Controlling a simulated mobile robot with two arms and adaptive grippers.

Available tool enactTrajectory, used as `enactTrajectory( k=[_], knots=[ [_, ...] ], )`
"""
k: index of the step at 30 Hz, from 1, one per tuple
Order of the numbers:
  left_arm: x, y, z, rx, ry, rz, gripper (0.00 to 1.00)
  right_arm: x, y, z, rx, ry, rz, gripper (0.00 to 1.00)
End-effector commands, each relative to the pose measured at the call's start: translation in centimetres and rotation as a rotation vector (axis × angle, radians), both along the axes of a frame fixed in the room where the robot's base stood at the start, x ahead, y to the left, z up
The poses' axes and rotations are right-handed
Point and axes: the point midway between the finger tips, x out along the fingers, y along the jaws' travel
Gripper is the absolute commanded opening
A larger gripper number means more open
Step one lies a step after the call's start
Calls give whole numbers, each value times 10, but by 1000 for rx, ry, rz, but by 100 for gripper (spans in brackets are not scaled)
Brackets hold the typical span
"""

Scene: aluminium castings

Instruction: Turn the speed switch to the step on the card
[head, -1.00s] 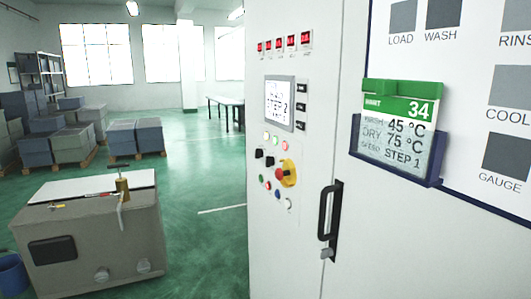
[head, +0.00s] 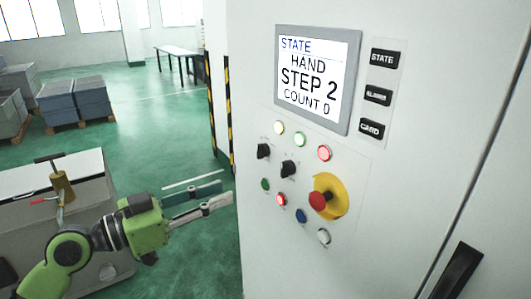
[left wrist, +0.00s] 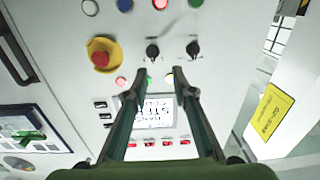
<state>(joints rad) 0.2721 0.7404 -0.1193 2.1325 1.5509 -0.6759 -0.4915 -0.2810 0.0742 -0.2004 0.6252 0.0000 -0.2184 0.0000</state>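Two black rotary switches, a left one (head: 264,151) and a lower right one (head: 289,169), sit on the white cabinet; their labels are too small to tell which is the speed switch. Both also show in the left wrist view (left wrist: 152,50) (left wrist: 192,48). The screen (head: 312,80) reads STATE, HAND, STEP 2, COUNT 0. My left gripper (head: 222,196) is open and empty, left of the panel and apart from the switches. In the left wrist view its fingers (left wrist: 160,76) point toward the switches. The card is out of the head view. My right gripper is not in view.
A red emergency stop (head: 319,200) on a yellow plate sticks out right of the switches. Coloured lamps and buttons surround them. A black door handle (head: 455,272) is at lower right. A grey box-shaped unit (head: 50,220) stands behind my left arm. Open green floor lies between.

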Motion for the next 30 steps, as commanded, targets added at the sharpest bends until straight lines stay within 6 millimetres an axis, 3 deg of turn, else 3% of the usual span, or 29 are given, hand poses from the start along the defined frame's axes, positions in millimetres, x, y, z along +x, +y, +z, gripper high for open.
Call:
enactTrajectory(
  k=[5,12,21,30],
  knots=[
    [-9,-12,14,2,-22,-35,24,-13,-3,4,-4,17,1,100],
    [14,-42,19,-3,-19,-34,24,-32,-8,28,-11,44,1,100],
    [51,-93,17,-2,-19,-32,24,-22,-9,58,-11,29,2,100],
    [69,-117,12,2,-18,-32,24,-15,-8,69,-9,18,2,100]
  ],
)
